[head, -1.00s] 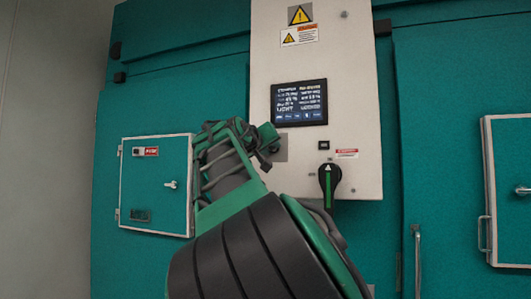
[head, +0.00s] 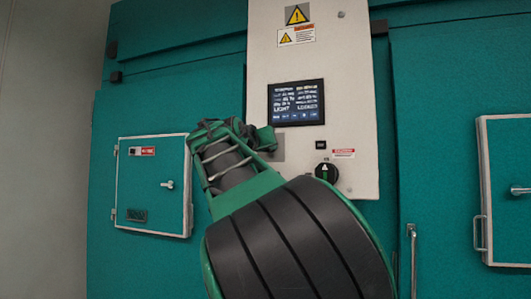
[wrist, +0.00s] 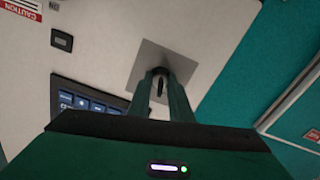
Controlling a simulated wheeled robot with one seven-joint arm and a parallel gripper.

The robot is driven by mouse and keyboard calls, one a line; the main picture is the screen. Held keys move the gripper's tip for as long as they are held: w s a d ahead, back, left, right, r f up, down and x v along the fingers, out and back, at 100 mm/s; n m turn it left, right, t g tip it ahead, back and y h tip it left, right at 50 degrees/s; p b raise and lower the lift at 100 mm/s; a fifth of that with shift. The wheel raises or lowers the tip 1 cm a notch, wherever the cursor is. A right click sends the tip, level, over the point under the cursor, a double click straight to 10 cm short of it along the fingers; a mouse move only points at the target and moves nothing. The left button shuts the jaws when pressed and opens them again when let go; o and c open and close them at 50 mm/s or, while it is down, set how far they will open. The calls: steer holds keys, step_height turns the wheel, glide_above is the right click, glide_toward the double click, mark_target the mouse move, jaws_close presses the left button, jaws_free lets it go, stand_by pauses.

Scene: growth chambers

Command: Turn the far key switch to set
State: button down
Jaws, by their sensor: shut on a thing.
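The key switch (wrist: 160,86) has a dark key in a square grey plate (wrist: 181,63) on the pale control panel. In the wrist view my gripper (wrist: 161,82) reaches up to the plate, with its two fingers closed on either side of the key. In the head view my gripper (head: 268,138) is against the panel just below the screen's left corner. It hides the key there, and only part of the grey plate (head: 278,150) shows. The key's exact angle and any set marking cannot be read.
A lit screen (head: 297,102) is above the plate. A black rotary handle (head: 326,172) is to the lower right, partly covered by my arm. Teal chamber doors with a small hatch (head: 153,190) at left and another (head: 505,200) at right flank the panel.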

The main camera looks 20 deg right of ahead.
steer(key=m, duration=0.4)
steer(key=shift+f+m, duration=0.1)
steer(key=shift+m, duration=0.2)
steer(key=m, duration=0.4)
steer(key=shift+m, duration=0.3)
steer(key=c, duration=1.9)
jaws_free()
steer(key=shift+c, duration=0.2)
steer(key=v, duration=1)
steer(key=shift+s+a, duration=0.2)
